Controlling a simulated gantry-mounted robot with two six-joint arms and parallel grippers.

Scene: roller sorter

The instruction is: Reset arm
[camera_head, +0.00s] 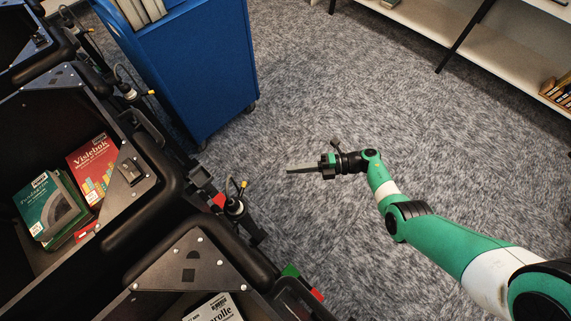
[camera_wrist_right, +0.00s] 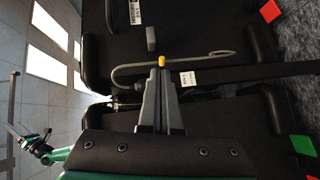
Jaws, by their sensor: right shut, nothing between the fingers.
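My right arm (camera_head: 440,240), green and white, reaches in from the lower right in the head view. Its gripper (camera_head: 290,170) hangs over the bare carpet, pointing left toward the black bins, and is shut and empty. In the right wrist view the two grey fingers of the right gripper (camera_wrist_right: 161,75) are together in front of the dark bin sides, with a bent metal rod and its yellow tip (camera_wrist_right: 162,61) beyond them. My left gripper is not in the head view.
Black bins (camera_head: 150,205) line the left; one holds a red book (camera_head: 92,168) and a green book (camera_head: 47,207). A blue cart (camera_head: 195,75) stands at the top. A shelf (camera_head: 480,50) is at the upper right. The carpet (camera_head: 330,80) between is clear.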

